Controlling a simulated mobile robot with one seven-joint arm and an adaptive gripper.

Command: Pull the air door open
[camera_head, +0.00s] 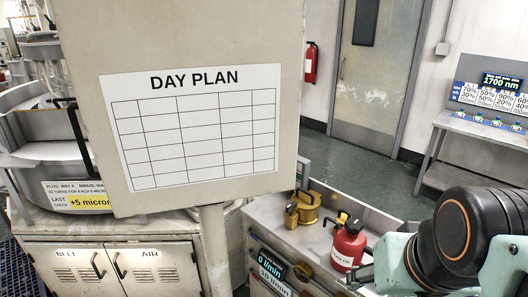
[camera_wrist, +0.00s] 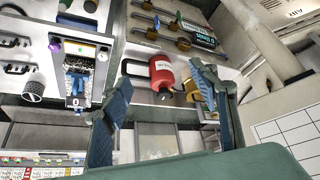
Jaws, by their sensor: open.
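The AIR door (camera_head: 158,275) is the right door of the pale low cabinet at the lower left of the head view. It looks shut, flush beside the BELT door (camera_head: 62,275). Its dark bowed handle (camera_head: 119,265) is near its left edge, close to the BELT door's handle. In the wrist view the AIR door (camera_wrist: 287,20) shows only in part, tilted at the upper right corner. My gripper (camera_wrist: 160,78) is open and empty in the wrist view, its fingers apart and well away from the AIR door.
A DAY PLAN board (camera_head: 198,120) on a post (camera_head: 214,245) stands in front of the cabinet, by the AIR door's right side. A red can (camera_head: 347,247) and a brass piece (camera_head: 303,208) stand on the bench to the right. Green floor is free behind.

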